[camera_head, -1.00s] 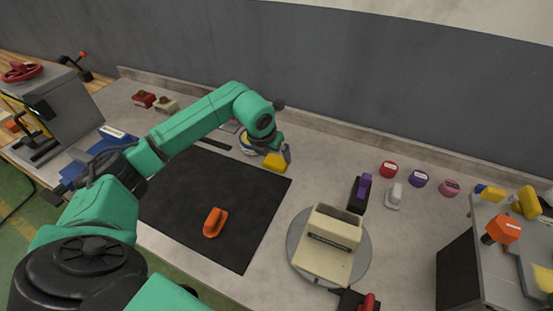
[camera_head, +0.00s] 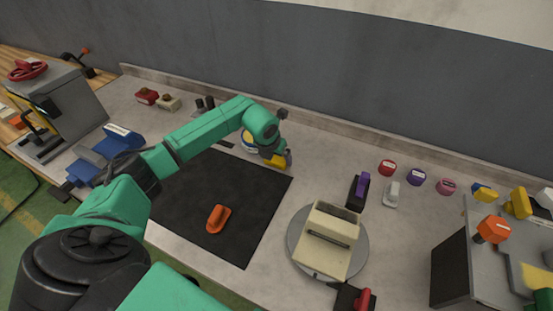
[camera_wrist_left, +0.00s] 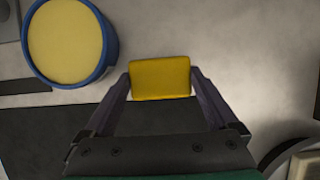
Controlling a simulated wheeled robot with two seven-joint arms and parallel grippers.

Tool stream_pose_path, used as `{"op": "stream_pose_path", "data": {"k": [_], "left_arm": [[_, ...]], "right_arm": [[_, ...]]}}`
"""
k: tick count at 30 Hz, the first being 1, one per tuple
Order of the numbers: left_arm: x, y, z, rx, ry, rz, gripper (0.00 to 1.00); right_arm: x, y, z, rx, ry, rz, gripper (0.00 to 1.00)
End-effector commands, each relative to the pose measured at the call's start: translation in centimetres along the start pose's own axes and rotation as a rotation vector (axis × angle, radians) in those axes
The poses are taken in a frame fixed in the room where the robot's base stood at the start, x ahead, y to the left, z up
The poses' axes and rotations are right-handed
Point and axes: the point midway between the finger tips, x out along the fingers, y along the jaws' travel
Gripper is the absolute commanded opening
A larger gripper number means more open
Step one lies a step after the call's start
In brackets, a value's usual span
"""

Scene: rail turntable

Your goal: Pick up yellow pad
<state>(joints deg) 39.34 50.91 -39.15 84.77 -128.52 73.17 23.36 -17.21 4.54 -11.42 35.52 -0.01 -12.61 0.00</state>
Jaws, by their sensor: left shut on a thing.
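The yellow pad (camera_wrist_left: 160,78) is a small rounded block between the two fingers of my left gripper (camera_wrist_left: 160,88) in the left wrist view. The fingers touch its left and right sides, so the gripper is shut on it. In the head view the pad (camera_head: 275,162) shows partly beneath my left gripper (camera_head: 279,157), near the back right corner of the black mat (camera_head: 190,222). I cannot tell whether the pad still touches the table. My right gripper is not in view.
A round yellow tub with a blue rim (camera_wrist_left: 66,40) stands close left of the pad. An orange tool (camera_head: 218,219) lies on the mat. A cream block sits on a round turntable (camera_head: 298,254) to the right. Red, purple and pink lidded pots (camera_head: 416,177) stand further right.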

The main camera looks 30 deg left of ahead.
Motion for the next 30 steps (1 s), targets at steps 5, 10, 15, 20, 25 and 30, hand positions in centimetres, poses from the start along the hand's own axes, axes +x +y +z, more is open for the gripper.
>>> {"op": "stream_pose_path", "data": {"k": [5,10,15,20,25,30], "left_arm": [[-2.4,0.0,1.1,0.000,-0.008,0.000,0.39],[-7.4,0.0,3.3,0.000,-0.013,-0.001,0.39],[-13.4,0.0,5.7,0.000,-0.010,-0.001,0.39],[-16.9,-0.1,7.1,0.000,-0.006,-0.002,0.39],[-18.1,0.0,7.5,0.001,-0.001,-0.001,0.39],[-18.1,0.0,7.5,0.001,-0.001,0.000,0.39]], "right_arm": [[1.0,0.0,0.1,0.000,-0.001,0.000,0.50],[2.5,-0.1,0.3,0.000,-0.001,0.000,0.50],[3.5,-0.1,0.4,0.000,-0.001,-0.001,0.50],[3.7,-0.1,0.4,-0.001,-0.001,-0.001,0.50],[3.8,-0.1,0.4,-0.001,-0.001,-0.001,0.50],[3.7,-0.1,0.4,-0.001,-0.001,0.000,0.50]]}}
